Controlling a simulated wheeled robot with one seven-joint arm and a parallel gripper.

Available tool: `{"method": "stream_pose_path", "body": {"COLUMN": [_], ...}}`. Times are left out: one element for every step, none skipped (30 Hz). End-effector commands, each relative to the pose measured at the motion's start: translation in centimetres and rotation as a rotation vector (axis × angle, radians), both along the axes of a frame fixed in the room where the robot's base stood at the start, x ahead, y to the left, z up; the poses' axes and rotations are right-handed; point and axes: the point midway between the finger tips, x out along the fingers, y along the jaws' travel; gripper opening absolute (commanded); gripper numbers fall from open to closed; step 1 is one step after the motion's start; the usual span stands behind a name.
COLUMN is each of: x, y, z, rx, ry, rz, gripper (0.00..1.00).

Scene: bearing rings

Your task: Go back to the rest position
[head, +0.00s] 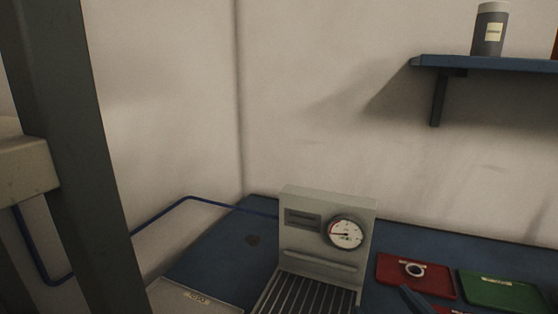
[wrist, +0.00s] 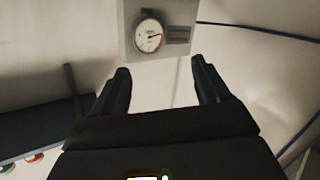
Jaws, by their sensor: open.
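My gripper (wrist: 160,80) shows in the wrist view with its two dark fingers spread apart and nothing between them. It faces the grey machine with the round gauge (wrist: 150,36), which appears upside down beyond the fingertips. In the head view the same grey machine (head: 325,205) stands on the blue bench (head: 225,250), with a slatted plate at its front.
A green tray (head: 500,289) lies right of the red one. A wall shelf (head: 500,64) holds a grey jar (head: 490,30). A labelled pale tray (head: 190,297) is at the bench's front left. A blue pipe (head: 165,212) and dark post (head: 65,150) stand at left.

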Motion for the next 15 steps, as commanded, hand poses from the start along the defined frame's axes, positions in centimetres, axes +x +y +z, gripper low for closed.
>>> {"method": "stream_pose_path", "body": {"x": [-1.7, -2.6, -3.9, -4.9, -5.9, -7.4, -8.6, -9.7, -11.3, -12.5, -13.8, -15.5, -16.8, -18.0, -19.7], "y": [0.8, 1.0, 1.2, 1.3, 1.4, 1.5, 1.5, 1.5, 1.4, 1.4, 1.3, 1.1, 0.9, 0.7, 0.4], "z": [-1.2, -1.7, -2.4, -3.0, -3.5, -4.2, -4.7, -5.2, -5.8, -6.2, -6.6, -7.1, -7.4, -7.6, -7.9], "rx": [0.057, 0.087, 0.123, 0.149, 0.172, 0.201, 0.219, 0.237, 0.255, 0.269, 0.278, 0.290, 0.296, 0.303, 0.306], "ry": [0.021, 0.029, 0.040, 0.050, 0.059, 0.071, 0.080, 0.090, 0.100, 0.107, 0.116, 0.125, 0.133, 0.138, 0.144], "rz": [-0.032, -0.054, -0.082, -0.103, -0.124, -0.151, -0.170, -0.189, -0.213, -0.228, -0.243, -0.262, -0.275, -0.285, -0.299], "gripper": [0.75, 0.75, 0.75, 0.75, 0.75, 0.75, 0.75, 0.75, 0.75, 0.75, 0.75, 0.75, 0.75, 0.75, 0.75]}}
